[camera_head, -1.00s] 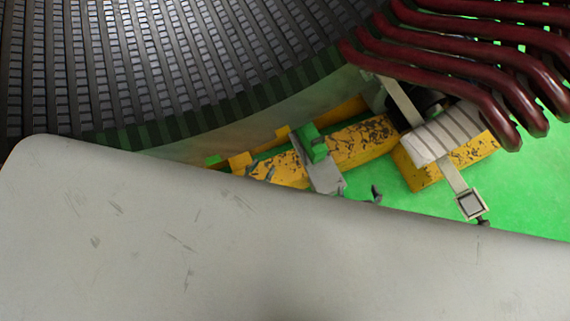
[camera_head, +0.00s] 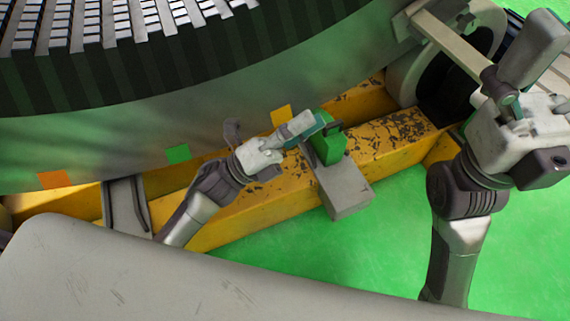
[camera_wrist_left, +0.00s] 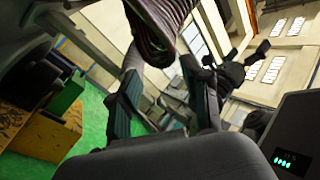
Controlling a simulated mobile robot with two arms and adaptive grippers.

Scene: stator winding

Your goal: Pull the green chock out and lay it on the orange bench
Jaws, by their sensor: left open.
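The green chock (camera_head: 331,149) is a block with a raised handle on top. It sits against the lower side of the big round stator (camera_head: 200,125), by a grey bracket (camera_head: 345,193) on a worn yellow-orange beam (camera_head: 240,205). My left gripper (camera_head: 308,131) is beside the chock's upper left, its tip overlapping the chock's edge; I cannot tell if they touch. In the left wrist view its two fingers (camera_wrist_left: 165,105) are apart, with nothing clear between them. My right arm stands at the right; its fingers are not clear. I cannot make out a separate orange bench.
A second grey bracket (camera_head: 125,205) stands on the beam at the left. A large pale surface (camera_head: 120,280) fills the bottom left. A round dark drum (camera_head: 455,65) and a pale bar are at the upper right. Green floor (camera_head: 380,240) lies open in front of the beam.

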